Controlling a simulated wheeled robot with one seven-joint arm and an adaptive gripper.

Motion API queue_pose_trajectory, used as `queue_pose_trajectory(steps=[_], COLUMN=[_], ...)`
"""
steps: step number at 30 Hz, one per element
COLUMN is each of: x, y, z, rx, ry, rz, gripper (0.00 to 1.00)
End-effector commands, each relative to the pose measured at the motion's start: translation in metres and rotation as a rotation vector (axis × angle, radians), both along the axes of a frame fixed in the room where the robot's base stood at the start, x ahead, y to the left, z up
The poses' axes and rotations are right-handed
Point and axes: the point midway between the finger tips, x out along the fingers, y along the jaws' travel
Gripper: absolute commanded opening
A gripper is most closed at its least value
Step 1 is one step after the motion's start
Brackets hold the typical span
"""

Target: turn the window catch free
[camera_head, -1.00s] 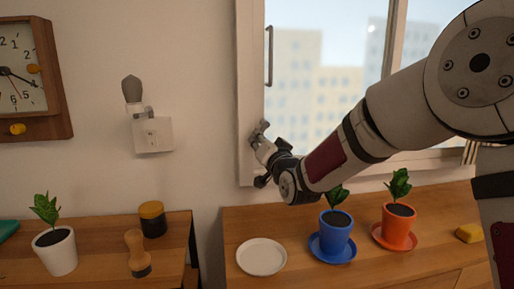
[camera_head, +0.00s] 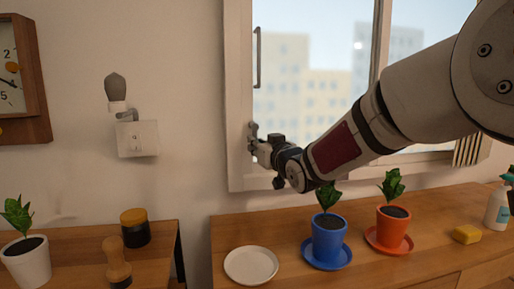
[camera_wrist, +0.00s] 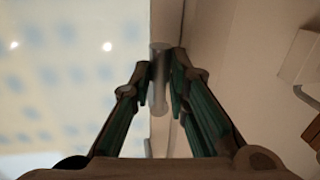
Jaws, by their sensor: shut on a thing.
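The window (camera_head: 310,80) has a pale frame with a long upright handle (camera_head: 257,58) on its left side. My gripper (camera_head: 254,140) is at the lower left of the window frame, with my arm reaching in from the right. In the wrist view my gripper (camera_wrist: 160,82) has its two fingers on either side of a grey, rounded bar, the window catch (camera_wrist: 158,95), and is shut on it. The catch lies along the edge between the glass and the frame. In the head view the fingers largely hide the catch, so its exact angle is unclear.
Below the window, a wooden cabinet (camera_head: 225,228) holds a white saucer (camera_head: 251,265), a blue pot (camera_head: 328,240), an orange pot (camera_head: 393,235), a yellow sponge (camera_head: 466,234) and a spray bottle (camera_head: 497,208).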

Motion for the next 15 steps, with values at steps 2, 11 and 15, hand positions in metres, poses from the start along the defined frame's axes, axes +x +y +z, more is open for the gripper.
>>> queue_pose_trajectory(steps=[2, 11, 15], x=[0.0002, 0.0005, 0.0005], y=[-0.0016, -0.0022, -0.0023], z=[-0.0031, -0.003, -0.003], rx=[-0.016, -0.021, -0.02], ry=[0.002, 0.001, 0.001], rz=[-0.001, -0.002, -0.002], gripper=[0.0, 0.0, 0.27])
